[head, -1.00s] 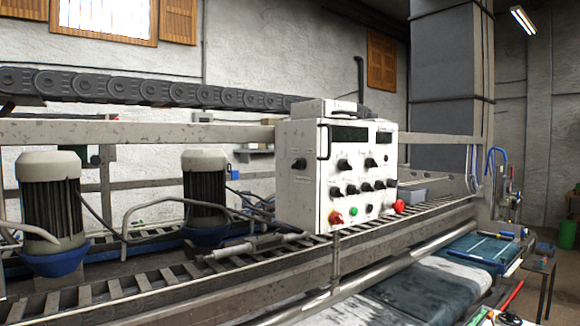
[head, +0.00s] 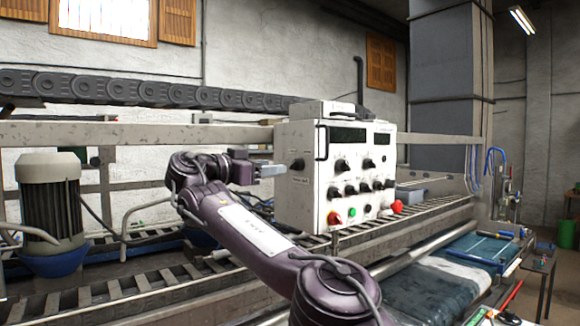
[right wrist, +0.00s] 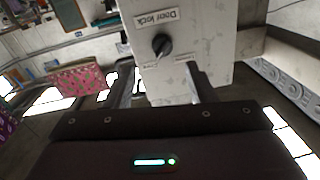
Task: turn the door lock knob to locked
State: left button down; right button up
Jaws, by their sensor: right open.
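The door lock knob (head: 298,164) is a black rotary knob on the left side face of the white control box (head: 340,215). In the right wrist view the black knob (right wrist: 162,46) sits below a "Door lock" label (right wrist: 158,18), with smaller labels lower down that are too blurred to read. My right gripper (head: 272,171) is beside the box's left face, pointing at the knob and apart from it. In the right wrist view its two fingers (right wrist: 163,85) are spread, with nothing between them. My left gripper is not in view.
The box front carries several black knobs, a green button (head: 352,212), a red-and-yellow switch (head: 334,218) and a red button (head: 397,206). A slatted conveyor rail (head: 150,285) runs below the box. A motor (head: 48,200) stands at left.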

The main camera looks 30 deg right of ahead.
aim_at(292, 166)
jog(key=d+p, duration=0.2)
jog(key=d, duration=0.1)
jog(key=w+d+p, duration=0.1)
jog(key=d+p, duration=0.1)
jog(key=d, duration=0.2)
jog(key=shift+w+d, duration=0.2)
jog(key=shift+w+a+f, duration=0.1)
jog(key=shift+f, duration=0.05)
jog(key=c, duration=1)
